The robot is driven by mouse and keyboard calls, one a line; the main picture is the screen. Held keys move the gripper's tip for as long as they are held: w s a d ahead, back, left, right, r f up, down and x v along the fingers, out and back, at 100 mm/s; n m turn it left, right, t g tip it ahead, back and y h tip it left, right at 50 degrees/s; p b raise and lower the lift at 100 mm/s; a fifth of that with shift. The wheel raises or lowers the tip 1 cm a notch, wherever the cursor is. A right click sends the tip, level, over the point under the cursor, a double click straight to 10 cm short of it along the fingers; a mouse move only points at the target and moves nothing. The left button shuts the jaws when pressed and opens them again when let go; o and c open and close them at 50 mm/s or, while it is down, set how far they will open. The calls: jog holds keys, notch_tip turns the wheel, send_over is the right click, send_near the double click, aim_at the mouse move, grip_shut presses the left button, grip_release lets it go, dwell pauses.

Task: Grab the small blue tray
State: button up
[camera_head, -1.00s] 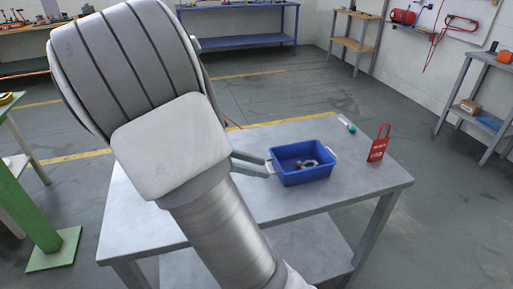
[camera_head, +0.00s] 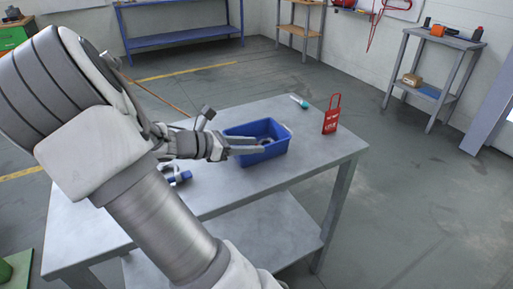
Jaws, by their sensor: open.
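The small blue tray (camera_head: 268,156) stands upright on the grey metal table (camera_head: 322,158). It is open at the top, with a light handle at its right end. Something small and dark lies inside, partly hidden. My gripper (camera_head: 245,145) is open, and its fingers point right at the tray's left end. The fingers overlap the left part of the tray in the picture. I cannot tell whether they touch it or reach around its left handle, which is hidden.
A red tag-like stand (camera_head: 331,116) and a teal-tipped tool (camera_head: 299,101) are on the table behind the tray. A blue item with white parts (camera_head: 176,176) lies to the left, close to my arm. The table's right end is clear. A shelf unit (camera_head: 436,68) stands farther right.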

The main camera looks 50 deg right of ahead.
aim_at(267, 146)
jog(key=b+x, duration=0.1)
jog(key=x, duration=0.1)
jog(key=b+x, duration=0.1)
jog(key=x, duration=0.1)
jog(key=shift+s+f, duration=0.15)
jog(key=shift+f, duration=0.2)
jog(key=shift+s+d+f, duration=0.1)
jog(key=shift+d, duration=0.4)
grip_shut()
dwell(0.7)
